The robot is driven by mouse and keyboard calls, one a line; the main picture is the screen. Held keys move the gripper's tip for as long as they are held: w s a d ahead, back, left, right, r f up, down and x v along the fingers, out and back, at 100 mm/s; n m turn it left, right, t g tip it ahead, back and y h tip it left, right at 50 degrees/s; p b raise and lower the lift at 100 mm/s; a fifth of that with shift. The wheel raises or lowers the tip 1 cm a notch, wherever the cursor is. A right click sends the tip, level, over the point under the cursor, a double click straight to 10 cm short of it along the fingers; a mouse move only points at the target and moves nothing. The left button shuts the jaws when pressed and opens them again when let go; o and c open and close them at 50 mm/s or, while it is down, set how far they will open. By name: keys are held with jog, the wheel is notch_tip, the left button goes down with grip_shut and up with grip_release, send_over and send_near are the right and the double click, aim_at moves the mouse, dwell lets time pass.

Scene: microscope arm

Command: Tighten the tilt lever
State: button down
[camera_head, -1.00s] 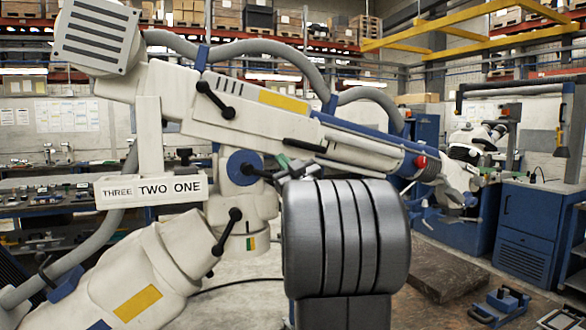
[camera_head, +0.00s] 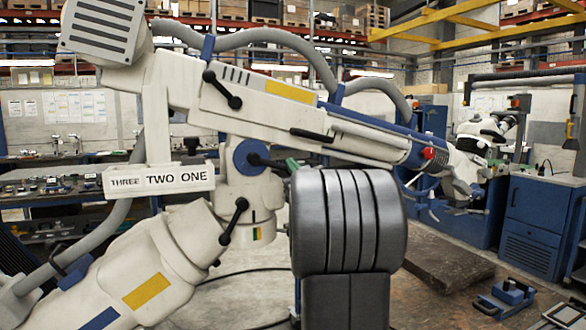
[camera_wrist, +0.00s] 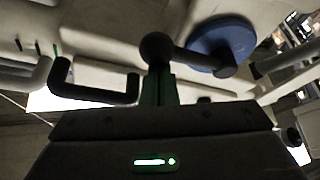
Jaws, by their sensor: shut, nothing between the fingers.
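A white microscope arm (camera_head: 190,100) spans the head view. A blue disc (camera_head: 252,157) sits at its middle joint and carries a short black lever with a ball knob (camera_wrist: 157,48); the disc also shows in the wrist view (camera_wrist: 222,45). I take this to be the tilt lever. My gripper (camera_wrist: 158,86) has green fingers, shut and empty, with the tips just below the knob; whether they touch it I cannot tell. In the head view, only a bit of green shows right of the lever, above my grey wrist, which hides the rest.
Other black levers sit on the upper beam (camera_head: 221,89) and the lower column (camera_head: 233,222). A sign reading THREE TWO ONE (camera_head: 158,179) hangs left of the joint. A black handle (camera_wrist: 95,92) is left of my fingers. A blue cabinet (camera_head: 535,215) stands at right.

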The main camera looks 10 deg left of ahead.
aim_at(287, 173)
jog(key=shift+a+f+m+b, duration=0.1)
jog(key=shift+f+m+b, duration=0.25)
jog(key=shift+m, duration=0.15)
jog(key=m+b, duration=0.1)
jog(key=f+m+t+h+b, duration=0.1)
jog(key=f+m+b, duration=0.1)
jog(key=b, duration=0.1)
jog(key=shift+s+a+f+m+t+h, duration=0.2)
jog(key=shift+s+a+m+t+h, duration=0.05)
jog(key=shift+a+m+t+h, duration=0.05)
jog(key=a+f+m+h+b, duration=0.1)
jog(key=m+b, duration=0.1)
jog(key=s+f+m+t+h+b, duration=0.1)
jog(key=m+b, duration=0.1)
jog(key=b, duration=0.1)
jog(key=a+f+m+h+b, duration=0.1)
jog(key=b, duration=0.1)
jog(key=shift+s+a+f+m+b, duration=0.15)
jog(key=shift+s+a+m+b, duration=0.2)
jog(key=shift+s+m+b, duration=0.05)
jog(key=shift+a, duration=0.1)
